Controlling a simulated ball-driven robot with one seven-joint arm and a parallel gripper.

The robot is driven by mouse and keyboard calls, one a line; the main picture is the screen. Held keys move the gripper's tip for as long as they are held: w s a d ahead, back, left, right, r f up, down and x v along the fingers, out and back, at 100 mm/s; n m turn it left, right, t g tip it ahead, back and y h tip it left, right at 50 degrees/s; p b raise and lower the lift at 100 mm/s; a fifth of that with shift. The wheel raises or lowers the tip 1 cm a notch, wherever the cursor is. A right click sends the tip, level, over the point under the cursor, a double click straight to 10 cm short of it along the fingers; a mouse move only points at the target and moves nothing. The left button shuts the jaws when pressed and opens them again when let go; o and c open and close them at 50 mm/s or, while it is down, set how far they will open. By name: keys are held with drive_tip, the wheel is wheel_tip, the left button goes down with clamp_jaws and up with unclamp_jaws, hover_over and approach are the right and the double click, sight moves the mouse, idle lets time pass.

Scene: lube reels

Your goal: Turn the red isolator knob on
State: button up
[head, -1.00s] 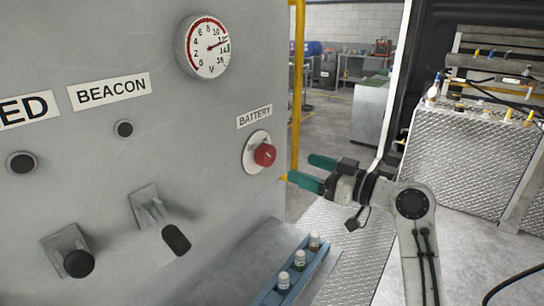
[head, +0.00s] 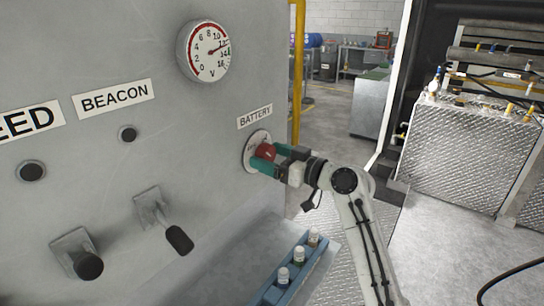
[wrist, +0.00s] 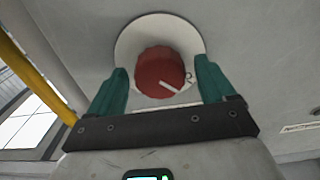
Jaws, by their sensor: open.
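The red isolator knob (head: 266,152) sits on a round pale plate (head: 250,140) under the BATTERY label (head: 254,117) on the grey panel. In the wrist view the red knob (wrist: 160,73) lies between the two green fingers, with a white pointer line slanting to its lower right. My gripper (head: 268,160) is open around the knob, one finger on each side. In the wrist view a gap shows between the knob and each finger of my gripper (wrist: 160,85). Most of the plate's markings are hidden or too small to read.
A voltage gauge (head: 207,51) is above on the panel. Two levers (head: 164,222) (head: 78,254) stick out at the lower left. A blue tray (head: 298,275) with small bottles sits on the ledge below my arm. A yellow post (head: 297,70) stands beyond the panel's edge.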

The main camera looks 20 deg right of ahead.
drive_tip(key=c, duration=1.1)
drive_tip(key=shift+o, duration=0.2)
drive_tip(key=m+p, duration=0.1)
drive_tip(key=m, duration=0.3)
drive_tip(key=shift+m, duration=0.4)
drive_tip(key=m+p, duration=0.2)
drive_tip(key=m, duration=0.2)
drive_tip(key=shift+r+m+p, duration=0.1)
drive_tip(key=shift+m+p, duration=0.2)
drive_tip(key=m+p, duration=0.3)
drive_tip(key=m, duration=0.2)
drive_tip(key=shift+m+p, duration=1.3)
drive_tip(key=shift+m, duration=0.5)
